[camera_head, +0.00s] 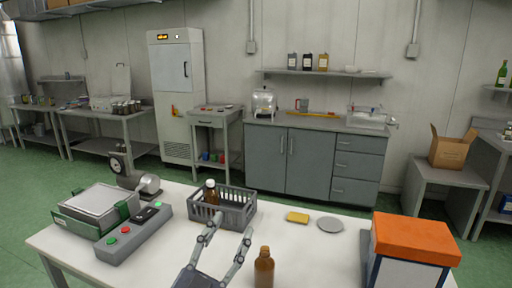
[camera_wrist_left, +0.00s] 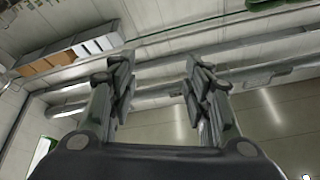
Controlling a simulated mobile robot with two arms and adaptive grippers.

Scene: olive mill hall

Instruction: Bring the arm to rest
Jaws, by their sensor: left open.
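My left gripper (camera_head: 229,233) is in the lower middle of the head view, over the front part of the white table (camera_head: 310,262). Its two fingers are spread, with nothing between them. In the left wrist view the open fingers (camera_wrist_left: 160,85) point up toward the ceiling and pipes. A brown bottle (camera_head: 264,270) stands just right of the gripper in the head view. A grey crate (camera_head: 238,213) with a dark bottle (camera_head: 211,192) in it sits beyond the fingers. My right gripper is in neither view.
A scale (camera_head: 98,205) and a grey button box (camera_head: 135,238) stand at the table's left. A yellow sponge-like block (camera_head: 297,217) and a grey disc (camera_head: 330,225) lie right of the crate. An orange-topped box (camera_head: 415,240) stands at the right. Cabinets line the wall.

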